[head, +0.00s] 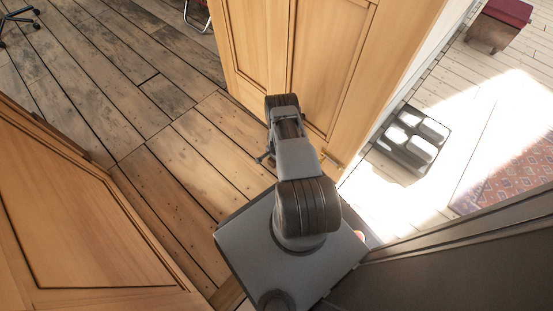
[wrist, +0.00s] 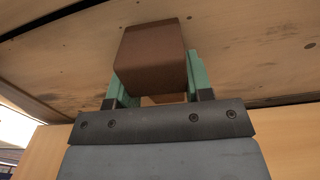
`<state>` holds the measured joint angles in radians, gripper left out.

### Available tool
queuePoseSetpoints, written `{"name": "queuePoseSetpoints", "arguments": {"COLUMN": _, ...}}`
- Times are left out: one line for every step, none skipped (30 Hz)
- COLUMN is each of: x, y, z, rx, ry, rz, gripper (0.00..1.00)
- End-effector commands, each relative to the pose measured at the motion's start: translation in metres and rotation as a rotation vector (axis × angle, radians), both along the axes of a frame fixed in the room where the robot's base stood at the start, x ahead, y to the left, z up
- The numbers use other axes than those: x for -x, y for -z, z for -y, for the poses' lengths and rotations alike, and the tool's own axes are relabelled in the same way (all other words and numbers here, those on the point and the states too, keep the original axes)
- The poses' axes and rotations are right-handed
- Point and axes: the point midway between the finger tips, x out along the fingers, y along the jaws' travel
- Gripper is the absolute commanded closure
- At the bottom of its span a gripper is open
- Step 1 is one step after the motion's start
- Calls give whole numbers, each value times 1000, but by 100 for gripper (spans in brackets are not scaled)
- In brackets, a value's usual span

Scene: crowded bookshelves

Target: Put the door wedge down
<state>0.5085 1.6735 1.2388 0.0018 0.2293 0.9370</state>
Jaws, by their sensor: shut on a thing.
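The door wedge (wrist: 152,58) is a brown block with rounded edges in the wrist view. My gripper (wrist: 157,97) is shut on it, with a green finger on each side. The wedge sticks out past the fingers toward wooden boards that fill the top of the view. I cannot tell whether it touches them. In the head view my arm reaches down beside a wooden door, and the wedge is hidden there.
A panelled wooden door (head: 320,60) stands just beyond my arm. Another wooden panel (head: 80,215) is at the left. Bare floorboards (head: 150,120) lie between them. A dark tray with pale pads (head: 412,138) and a patterned rug (head: 515,165) lie on the right.

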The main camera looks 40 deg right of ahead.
Motion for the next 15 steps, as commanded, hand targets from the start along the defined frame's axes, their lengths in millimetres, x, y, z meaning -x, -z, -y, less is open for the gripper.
{"name": "queuePoseSetpoints", "arguments": {"x": 0, "y": 3, "z": 0, "rx": 0, "ry": 0, "rz": 0, "gripper": 85}}
{"name": "queuePoseSetpoints", "arguments": {"x": 0, "y": 4, "z": 0, "rx": 0, "ry": 0, "rz": 0, "gripper": 85}}
{"name": "queuePoseSetpoints", "arguments": {"x": 0, "y": 2, "z": 0, "rx": 0, "ry": 0, "rz": 0, "gripper": 50}}
{"name": "queuePoseSetpoints", "arguments": {"x": 0, "y": 2, "z": 0, "rx": 0, "ry": 0, "rz": 0, "gripper": 48}}
{"name": "queuePoseSetpoints", "arguments": {"x": 0, "y": 2, "z": 0, "rx": 0, "ry": 0, "rz": 0, "gripper": 45}}
{"name": "queuePoseSetpoints", "arguments": {"x": 0, "y": 2, "z": 0, "rx": 0, "ry": 0, "rz": 0, "gripper": 41}}
{"name": "queuePoseSetpoints", "arguments": {"x": 0, "y": 2, "z": 0, "rx": 0, "ry": 0, "rz": 0, "gripper": 38}}
{"name": "queuePoseSetpoints", "arguments": {"x": 0, "y": 2, "z": 0, "rx": 0, "ry": 0, "rz": 0, "gripper": 35}}
{"name": "queuePoseSetpoints", "arguments": {"x": 0, "y": 2, "z": 0, "rx": 0, "ry": 0, "rz": 0, "gripper": 31}}
{"name": "queuePoseSetpoints", "arguments": {"x": 0, "y": 2, "z": 0, "rx": 0, "ry": 0, "rz": 0, "gripper": 28}}
{"name": "queuePoseSetpoints", "arguments": {"x": 0, "y": 2, "z": 0, "rx": 0, "ry": 0, "rz": 0, "gripper": 28}}
{"name": "queuePoseSetpoints", "arguments": {"x": 0, "y": 2, "z": 0, "rx": 0, "ry": 0, "rz": 0, "gripper": 28}}
{"name": "queuePoseSetpoints", "arguments": {"x": 0, "y": 2, "z": 0, "rx": 0, "ry": 0, "rz": 0, "gripper": 28}}
{"name": "queuePoseSetpoints", "arguments": {"x": 0, "y": 2, "z": 0, "rx": 0, "ry": 0, "rz": 0, "gripper": 28}}
{"name": "queuePoseSetpoints", "arguments": {"x": 0, "y": 2, "z": 0, "rx": 0, "ry": 0, "rz": 0, "gripper": 28}}
